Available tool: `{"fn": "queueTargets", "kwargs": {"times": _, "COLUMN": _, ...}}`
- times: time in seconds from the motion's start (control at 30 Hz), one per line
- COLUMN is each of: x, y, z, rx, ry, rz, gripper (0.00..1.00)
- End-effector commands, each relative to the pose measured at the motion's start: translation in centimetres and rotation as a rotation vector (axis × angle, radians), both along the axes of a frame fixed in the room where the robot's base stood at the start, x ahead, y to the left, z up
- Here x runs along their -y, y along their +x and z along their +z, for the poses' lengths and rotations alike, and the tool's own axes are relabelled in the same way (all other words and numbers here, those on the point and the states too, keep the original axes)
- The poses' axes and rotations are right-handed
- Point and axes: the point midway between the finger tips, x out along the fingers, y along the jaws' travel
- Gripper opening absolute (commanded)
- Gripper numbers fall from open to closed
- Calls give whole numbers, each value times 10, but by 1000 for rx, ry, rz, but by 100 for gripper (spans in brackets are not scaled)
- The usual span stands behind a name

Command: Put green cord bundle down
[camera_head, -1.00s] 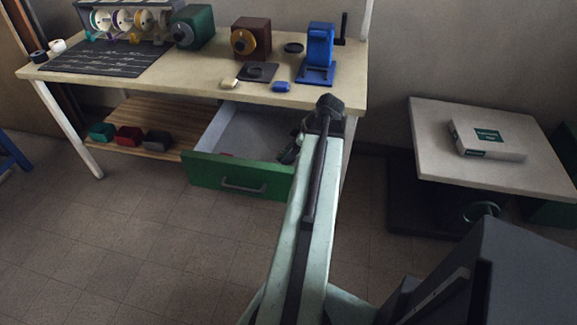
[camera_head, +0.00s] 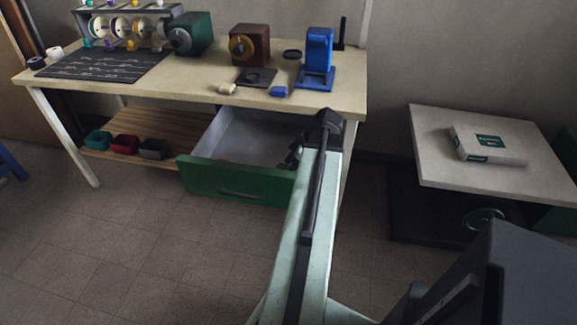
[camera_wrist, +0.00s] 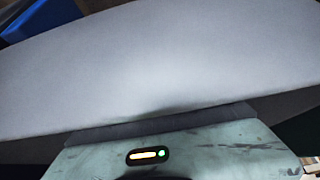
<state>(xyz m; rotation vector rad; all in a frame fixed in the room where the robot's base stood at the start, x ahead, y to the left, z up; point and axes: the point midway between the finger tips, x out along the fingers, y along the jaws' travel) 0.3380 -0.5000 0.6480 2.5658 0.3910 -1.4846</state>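I cannot make out a green cord bundle in either view. My gripper (camera_head: 294,157) is a dark shape at the right side of the open green drawer (camera_head: 238,183), partly hidden behind my pale green arm. In the wrist view a broad grey-white surface fills most of the picture, very close to my gripper's pale housing. The fingertips do not show clearly there, and whether anything is between them is hidden.
The workbench (camera_head: 200,84) carries a green machine (camera_head: 191,34), a brown machine (camera_head: 250,45) and a blue machine (camera_head: 317,57). Small bins (camera_head: 125,145) stand on the wooden lower shelf. A side table (camera_head: 440,178) with a white box (camera_head: 488,147) stands at right.

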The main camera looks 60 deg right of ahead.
Motion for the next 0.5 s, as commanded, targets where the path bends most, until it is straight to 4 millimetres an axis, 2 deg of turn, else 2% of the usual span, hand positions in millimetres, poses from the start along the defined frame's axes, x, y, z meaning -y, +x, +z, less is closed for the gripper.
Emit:
{"fn": "queueTargets", "kwargs": {"times": 0.17, "x": 0, "y": -1, "z": 8, "rx": 0, "ry": 0, "rz": -1, "gripper": 68}}
{"fn": "queueTargets", "kwargs": {"times": 0.5, "x": 12, "y": -37, "z": 81, "rx": 0, "ry": -1, "rz": -3, "gripper": 68}}
